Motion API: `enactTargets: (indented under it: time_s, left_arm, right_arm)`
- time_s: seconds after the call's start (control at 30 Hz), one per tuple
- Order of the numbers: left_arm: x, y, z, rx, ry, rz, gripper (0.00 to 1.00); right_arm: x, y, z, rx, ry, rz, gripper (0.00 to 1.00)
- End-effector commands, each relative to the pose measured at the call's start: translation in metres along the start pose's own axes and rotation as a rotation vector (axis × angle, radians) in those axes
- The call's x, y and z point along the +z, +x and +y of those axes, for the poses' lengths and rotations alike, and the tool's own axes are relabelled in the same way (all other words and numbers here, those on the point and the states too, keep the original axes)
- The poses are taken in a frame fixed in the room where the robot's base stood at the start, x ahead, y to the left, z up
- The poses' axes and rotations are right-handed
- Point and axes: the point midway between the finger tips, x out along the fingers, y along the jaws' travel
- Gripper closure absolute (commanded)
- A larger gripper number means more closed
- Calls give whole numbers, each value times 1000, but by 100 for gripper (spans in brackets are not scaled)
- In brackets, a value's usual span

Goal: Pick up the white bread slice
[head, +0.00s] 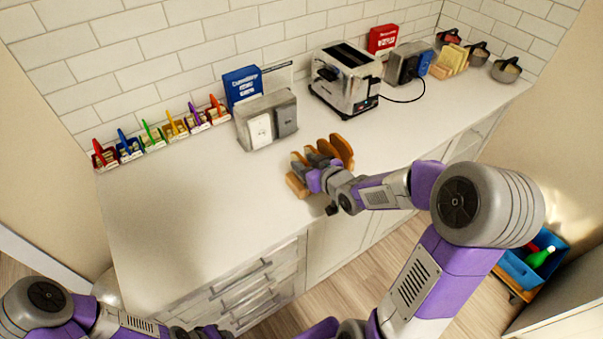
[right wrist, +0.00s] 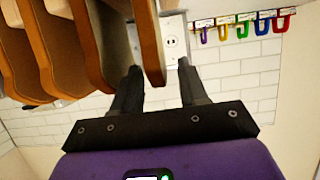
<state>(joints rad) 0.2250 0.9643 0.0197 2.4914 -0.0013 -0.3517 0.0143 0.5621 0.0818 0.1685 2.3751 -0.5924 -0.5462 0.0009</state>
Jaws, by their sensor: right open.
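Several brown-crusted bread slices (head: 341,149) stand upright in a row on the counter, in what looks like a wooden holder (head: 297,186). I cannot tell by colour which is the white one, as mostly crust edges show. My right gripper (head: 318,162) is at this row. In the right wrist view, my right gripper (right wrist: 158,85) is open, with one finger on each side of the end bread slice (right wrist: 149,42). Whether the fingers touch it is unclear. My left gripper (head: 212,331) is low at the bottom edge, away from the bread, its fingers barely visible.
A toaster (head: 346,78) stands behind the bread near the tiled wall. A grey box (head: 266,120) stands left of it. Coloured clips or small holders (head: 153,136) line the wall. The counter's left part (head: 190,220) is clear. A blue bin (head: 520,270) is on the floor at right.

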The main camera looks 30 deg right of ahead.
Motion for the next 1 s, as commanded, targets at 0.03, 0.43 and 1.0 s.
enactTargets:
  time_s: [0.03,0.43,1.0]
  left_arm:
    - [0,3,-1,0,0,1,57]
    - [-1,4,-1,0,0,1,57]
    - [0,3,-1,0,0,1,57]
  right_arm:
    - [2,9,0,-2,0,0,57]
    - [0,21,0,0,-1,0,60]
    - [-2,20,0,0,-1,1,100]
